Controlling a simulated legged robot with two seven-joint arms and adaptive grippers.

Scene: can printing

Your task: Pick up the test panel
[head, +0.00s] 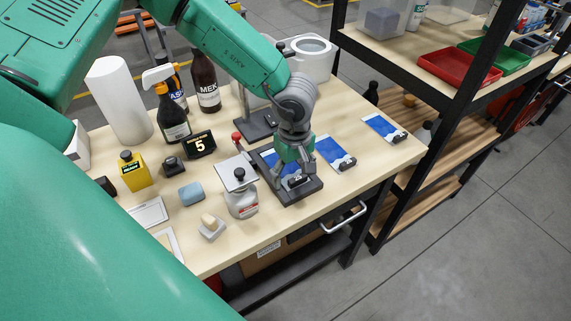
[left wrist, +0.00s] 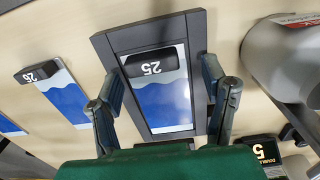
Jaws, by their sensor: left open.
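A blue and white test panel (left wrist: 162,100) with a black clip numbered 25 (left wrist: 153,66) lies in a dark rectangular tray (left wrist: 108,55). In the head view the tray (head: 307,190) sits near the table's front edge, and the panel (head: 270,158) is partly hidden by my gripper. My left gripper (head: 295,178) is over this panel, pointing down. In the left wrist view its two fingers (left wrist: 162,72) are apart, one toward each long side of the tray, with nothing held between them. Whether the fingers touch the tray or panel I cannot tell. My right gripper is not in view.
Two similar panels lie to the right, one near (head: 331,150) and one farther (head: 380,125). A shelf rack (head: 440,105) rises at the right.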

